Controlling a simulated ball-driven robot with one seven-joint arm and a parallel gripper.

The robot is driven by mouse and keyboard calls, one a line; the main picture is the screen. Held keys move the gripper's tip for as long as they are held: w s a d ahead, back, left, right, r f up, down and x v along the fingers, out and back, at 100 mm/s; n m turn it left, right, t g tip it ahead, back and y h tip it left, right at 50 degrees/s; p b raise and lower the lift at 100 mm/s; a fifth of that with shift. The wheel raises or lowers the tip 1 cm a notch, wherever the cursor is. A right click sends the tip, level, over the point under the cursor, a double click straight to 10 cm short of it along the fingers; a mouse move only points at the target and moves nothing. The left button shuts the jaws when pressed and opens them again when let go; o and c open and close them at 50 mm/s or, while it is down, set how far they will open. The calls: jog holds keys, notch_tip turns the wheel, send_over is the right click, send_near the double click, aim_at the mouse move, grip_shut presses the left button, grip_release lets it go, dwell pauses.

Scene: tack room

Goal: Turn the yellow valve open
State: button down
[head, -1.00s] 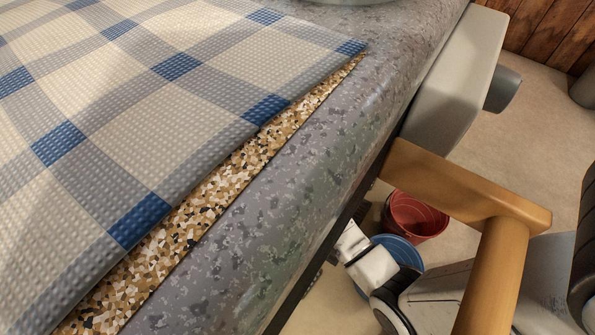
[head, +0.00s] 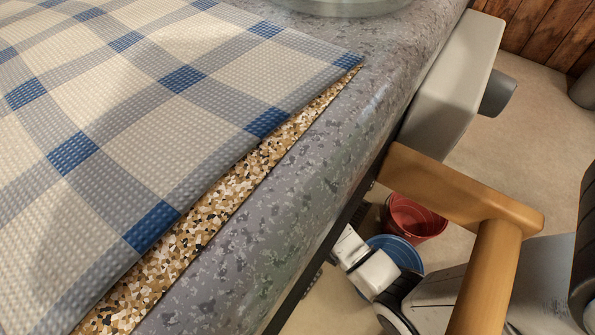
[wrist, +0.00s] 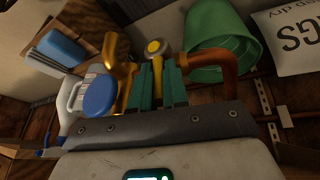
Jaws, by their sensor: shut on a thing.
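In the head view the valve is hidden below the counter; only white and dark parts of my arm show there.
In the wrist view a green bucket (wrist: 225,45) and a blue-capped white jug (wrist: 99,97) flank the pipes. In the head view a counter (head: 330,130) with a checked cloth (head: 150,110) fills the left. A red bucket (head: 412,220) and a blue bucket (head: 400,250) stand below.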

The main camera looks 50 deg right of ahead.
jog(key=shift+a+f+n+h, duration=0.1)
jog(key=shift+a+n+h, duration=0.3)
jog(key=shift+h, duration=0.7)
jog(key=c, duration=1.1)
grip_release()
jog(key=p+v, duration=0.5)
jog(key=v, duration=0.5)
jog(key=shift+s+a+r+p, duration=0.2)
jog(key=shift+a+r+p, duration=0.05)
jog(key=shift+p, duration=0.1)
